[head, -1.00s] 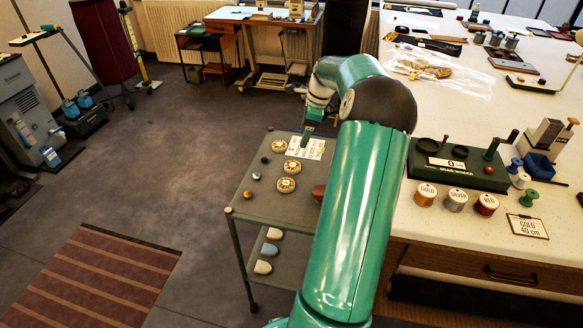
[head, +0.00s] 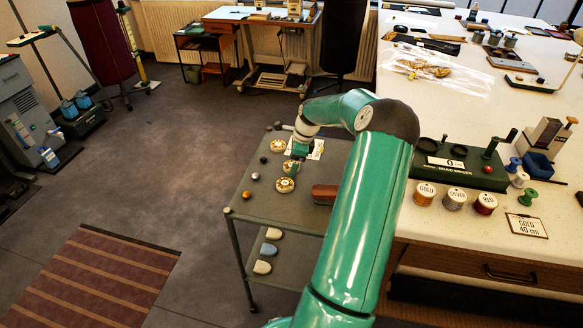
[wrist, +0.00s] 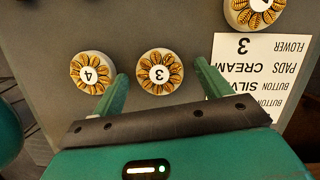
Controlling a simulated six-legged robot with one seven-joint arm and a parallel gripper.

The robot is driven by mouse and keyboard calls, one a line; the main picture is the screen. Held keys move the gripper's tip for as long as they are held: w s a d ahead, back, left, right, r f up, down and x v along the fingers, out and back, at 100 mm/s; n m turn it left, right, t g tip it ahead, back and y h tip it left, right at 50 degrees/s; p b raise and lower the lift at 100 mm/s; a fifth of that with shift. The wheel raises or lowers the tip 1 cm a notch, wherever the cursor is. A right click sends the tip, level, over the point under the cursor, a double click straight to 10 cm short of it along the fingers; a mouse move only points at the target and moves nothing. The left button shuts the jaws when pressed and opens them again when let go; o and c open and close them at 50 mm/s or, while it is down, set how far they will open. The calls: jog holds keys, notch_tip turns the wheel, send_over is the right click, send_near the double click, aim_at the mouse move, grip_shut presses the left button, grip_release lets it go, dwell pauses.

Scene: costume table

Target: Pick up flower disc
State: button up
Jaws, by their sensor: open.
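In the wrist view, a flower disc marked 3 (wrist: 160,72), pale with gold petals, lies between my gripper's (wrist: 163,82) two open green fingers. No contact shows. A disc marked 4 (wrist: 92,72) lies just outside the left finger. Part of another flower disc (wrist: 255,12) shows at the top right. A white card (wrist: 258,80) with upside-down text includes "FLOWER 3". In the head view, my gripper (head: 297,156) is low over the grey cart top, beside the middle disc (head: 290,167). Other discs lie behind it (head: 278,146) and in front (head: 285,185).
The grey cart (head: 275,215) also holds small round buttons (head: 254,176) and a reddish-brown block (head: 325,194) to the right of the discs. Pads (head: 268,249) lie on its lower shelf. The white worktable (head: 460,120) stands close on the right.

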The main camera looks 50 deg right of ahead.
aim_at(289, 165)
jog(key=c, duration=1.1)
jog(key=shift+o, duration=0.2)
jog(key=shift+r, duration=0.1)
jog(key=shift+r, duration=0.5)
notch_tip(289, 165, up, 2)
jog(key=shift+r, duration=0.15)
jog(key=s+a+r, duration=0.6)
jog(key=a+r, duration=0.3)
jog(key=a, duration=0.3)
jog(key=shift+s+a+r, duration=0.15)
jog(key=shift+a+r, duration=0.15)
jog(key=shift+o, duration=0.4)
jog(key=shift+c, duration=0.3)
